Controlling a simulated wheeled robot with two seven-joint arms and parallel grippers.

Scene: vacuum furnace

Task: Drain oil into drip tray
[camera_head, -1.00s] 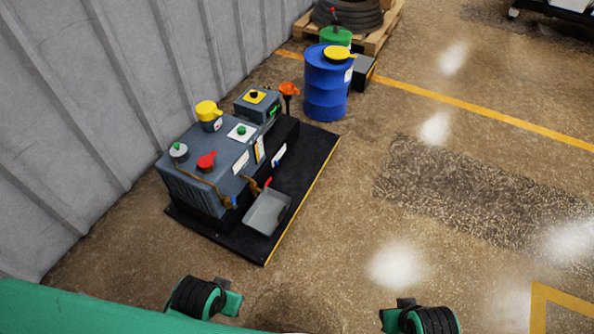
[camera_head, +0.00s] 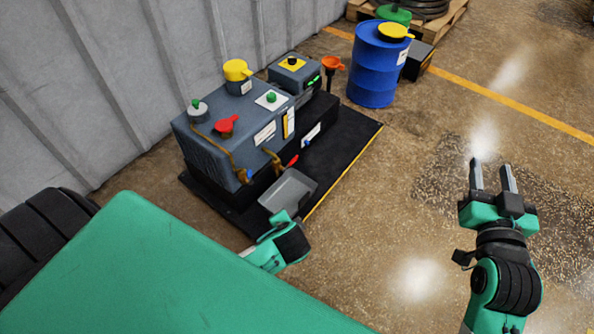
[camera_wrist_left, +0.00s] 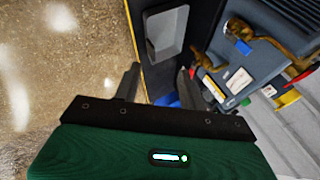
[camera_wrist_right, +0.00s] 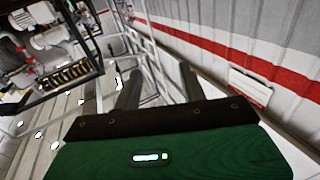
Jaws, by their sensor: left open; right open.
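The grey drip tray (camera_head: 287,190) sits on the black base mat in front of the vacuum pump unit (camera_head: 225,127). It also shows in the left wrist view (camera_wrist_left: 166,32). Brass valves stick out of the unit beside the tray, one with a red handle (camera_head: 291,160) and one with a blue part (camera_head: 241,175). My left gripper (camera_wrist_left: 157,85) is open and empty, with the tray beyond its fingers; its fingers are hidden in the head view. My right gripper (camera_head: 492,172) is open and empty over bare floor, well right of the unit.
A corrugated wall (camera_head: 110,80) runs along the left. The floor at right is clear.

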